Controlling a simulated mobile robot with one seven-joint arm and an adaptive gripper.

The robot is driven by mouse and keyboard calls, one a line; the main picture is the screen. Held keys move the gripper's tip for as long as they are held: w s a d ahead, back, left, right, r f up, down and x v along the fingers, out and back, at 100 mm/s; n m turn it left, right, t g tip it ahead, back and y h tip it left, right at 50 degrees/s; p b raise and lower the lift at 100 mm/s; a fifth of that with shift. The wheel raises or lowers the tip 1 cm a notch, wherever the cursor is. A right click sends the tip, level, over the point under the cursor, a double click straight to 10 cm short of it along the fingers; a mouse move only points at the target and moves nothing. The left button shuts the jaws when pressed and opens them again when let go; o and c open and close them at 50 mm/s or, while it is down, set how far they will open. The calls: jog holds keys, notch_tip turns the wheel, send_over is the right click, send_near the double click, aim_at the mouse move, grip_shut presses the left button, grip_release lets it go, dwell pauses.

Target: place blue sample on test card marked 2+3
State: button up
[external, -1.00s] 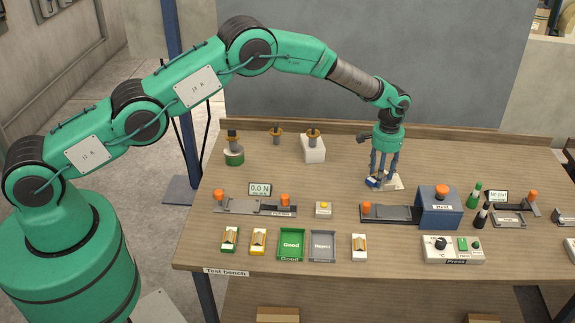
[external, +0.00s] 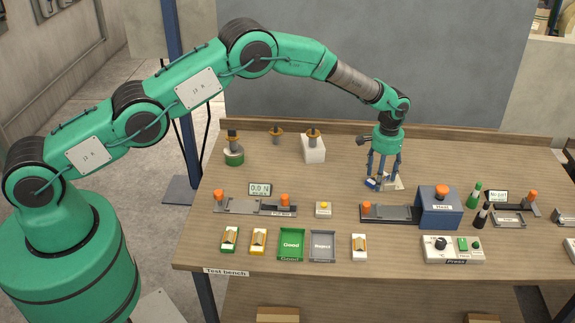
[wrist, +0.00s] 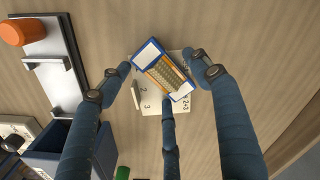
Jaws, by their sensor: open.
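The blue sample (wrist: 150,52), with blue ends and a tan ribbed middle, lies over the white test card (wrist: 150,104) in the wrist view. It sits skewed to the card and seems to overhang its far edge. The card shows the marks 2, 3 and 2+3. In the external view the sample (external: 371,183) shows at the left of the card (external: 396,185). My gripper (wrist: 163,76) is open, its three fingers spread around the sample. Part of the card is hidden under the sample and a finger. In the external view my gripper (external: 383,178) is low over the bench.
A press with a blue Heat box (external: 440,208) stands right and in front of the card. Green and black bottles (external: 474,194) stand beyond it. A fixture with orange knobs (external: 255,206) and Good (external: 291,232) and Reject trays lie left. Bench behind the card is clear.

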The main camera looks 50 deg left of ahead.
jog(key=shift+r, duration=0.15)
notch_tip(320, 180, up, 12)
dwell(0.7)
dwell(0.5)
